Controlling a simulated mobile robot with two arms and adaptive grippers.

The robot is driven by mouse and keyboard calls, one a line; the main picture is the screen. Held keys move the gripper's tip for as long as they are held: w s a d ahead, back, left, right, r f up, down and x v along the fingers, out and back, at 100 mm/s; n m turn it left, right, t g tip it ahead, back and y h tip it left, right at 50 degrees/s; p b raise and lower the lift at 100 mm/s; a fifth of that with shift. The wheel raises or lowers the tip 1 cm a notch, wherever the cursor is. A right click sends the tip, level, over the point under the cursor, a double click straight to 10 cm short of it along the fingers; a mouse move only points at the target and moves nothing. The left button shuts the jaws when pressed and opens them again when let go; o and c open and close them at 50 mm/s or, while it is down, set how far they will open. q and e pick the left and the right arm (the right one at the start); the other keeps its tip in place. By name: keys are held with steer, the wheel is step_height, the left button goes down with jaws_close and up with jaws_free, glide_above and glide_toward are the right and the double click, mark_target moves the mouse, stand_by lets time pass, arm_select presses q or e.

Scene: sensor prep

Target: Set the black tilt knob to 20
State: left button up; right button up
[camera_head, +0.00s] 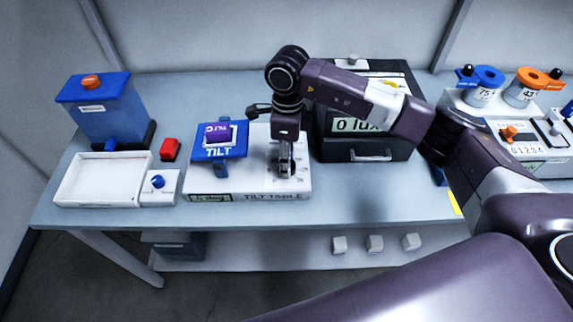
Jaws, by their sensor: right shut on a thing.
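The tilt table (240,188) is a white box with a "TILT TABLE" label on its front, standing on the middle of the bench. A blue "TILT" platform (219,152) with a purple piece (217,133) on it sits over its left part. My right gripper (285,170) points down over the right part of the tilt table and is shut on the black tilt knob, which it mostly hides. The knob's setting and most of its scale are too small or covered to read. My left gripper does not show.
A black box (362,148) reading "0 lux" stands right of the tilt table, close to my right arm. A white tray (103,180), a blue box (107,112) and a red block (170,149) are at the left. Blue and orange dials (483,82) stand at the right.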

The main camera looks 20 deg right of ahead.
steer(key=m+b, duration=0.2)
steer(key=m, duration=0.1)
steer(key=shift+f+m, duration=0.1)
steer(key=shift+m, duration=0.3)
steer(key=m+b, duration=0.2)
steer(key=m, duration=0.1)
steer(key=shift+t, duration=0.3)
steer(key=m+b, duration=0.1)
steer(key=m, duration=0.3)
steer(key=shift+d+b, duration=0.1)
steer(key=shift+b, duration=0.2)
steer(key=m+b, duration=0.1)
steer(key=m, duration=0.2)
steer(key=shift+m, duration=0.4)
steer(key=m+b, duration=0.2)
steer(key=m, duration=0.4)
steer(key=shift+t, duration=0.4)
steer(key=m, duration=0.3)
steer(key=m+b, duration=0.1)
steer(key=m, duration=0.2)
steer(key=shift+s+r, duration=0.1)
steer(key=shift+r, duration=0.1)
steer(key=shift+m, duration=0.4)
steer(key=o, duration=1.2)
steer(key=shift+c, duration=0.2)
